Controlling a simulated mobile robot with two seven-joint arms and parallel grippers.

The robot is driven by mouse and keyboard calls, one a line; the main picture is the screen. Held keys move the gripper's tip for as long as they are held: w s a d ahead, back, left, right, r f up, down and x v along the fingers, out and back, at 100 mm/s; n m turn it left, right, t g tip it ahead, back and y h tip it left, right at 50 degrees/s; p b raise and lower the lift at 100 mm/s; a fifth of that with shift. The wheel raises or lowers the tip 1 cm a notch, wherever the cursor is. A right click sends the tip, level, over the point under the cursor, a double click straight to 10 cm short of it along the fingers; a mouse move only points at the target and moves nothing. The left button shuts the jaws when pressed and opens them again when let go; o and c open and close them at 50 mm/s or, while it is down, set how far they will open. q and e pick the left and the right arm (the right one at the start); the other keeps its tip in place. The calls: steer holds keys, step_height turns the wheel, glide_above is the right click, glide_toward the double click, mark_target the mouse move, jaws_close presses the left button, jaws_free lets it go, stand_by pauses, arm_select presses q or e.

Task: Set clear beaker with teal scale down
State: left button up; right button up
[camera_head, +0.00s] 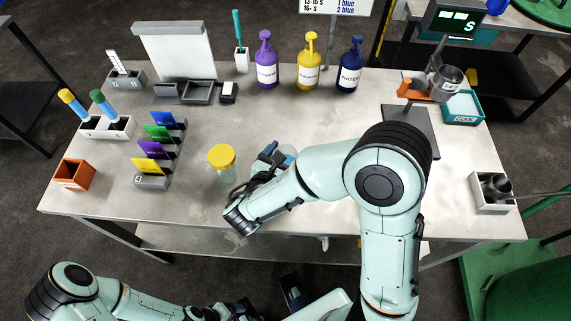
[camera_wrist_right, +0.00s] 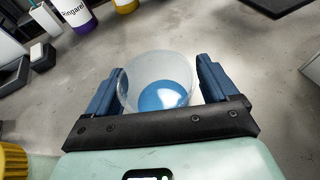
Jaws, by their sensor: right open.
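The clear beaker (camera_wrist_right: 160,82) holds blue liquid and sits between the two fingers of my right gripper (camera_wrist_right: 160,88). Those blue fingers stand apart on either side of it, with a narrow gap showing at the right finger. No teal scale can be made out on its wall. In the head view the beaker (camera_head: 288,151) and my right gripper (camera_head: 278,152) are over the middle of the table, partly hidden by my right arm. My left arm is low at the bottom edge, and its fingers cannot be made out clearly.
A jar with a yellow lid (camera_head: 222,156) stands just left of my right gripper. Purple, yellow and navy bottles (camera_head: 308,75) stand at the back of the table (camera_head: 330,110). A card rack (camera_head: 152,182) is further left. Bare tabletop lies between the gripper and the bottles.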

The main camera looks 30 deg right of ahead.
steer(key=shift+d, duration=0.1)
steer(key=c, duration=1.2)
steer(key=shift+w, duration=0.1)
